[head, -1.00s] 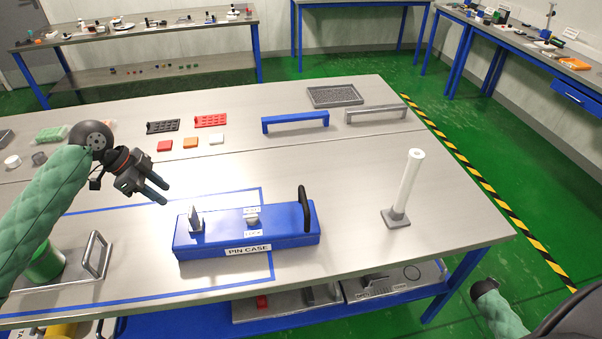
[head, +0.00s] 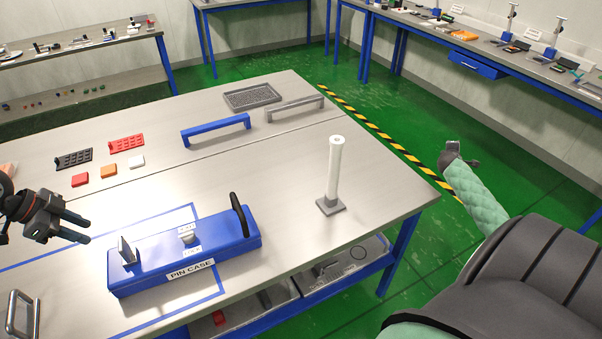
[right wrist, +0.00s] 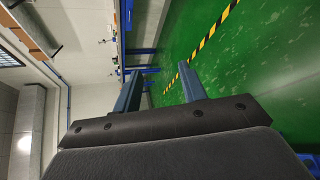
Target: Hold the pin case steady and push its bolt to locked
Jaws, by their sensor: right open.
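The blue pin case (head: 216,245) lies on the grey table, with a PIN CASE label on its front. A black handle (head: 239,214) stands at its right end and a grey upright plate (head: 127,250) at its left end. The small bolt knob (head: 187,236) sits on top between two small labels, too small to read surely. My left gripper (head: 84,227) is open and empty, above the table to the left of the case, apart from it. My right gripper (right wrist: 158,88) is open and empty over the green floor, right of the table.
A white post on a grey base (head: 332,180) stands right of the case. Blue (head: 216,129) and grey (head: 294,107) bar handles and a grey tray (head: 252,96) lie behind. A metal handle (head: 22,315) is at the front left. Bare tabletop surrounds the case.

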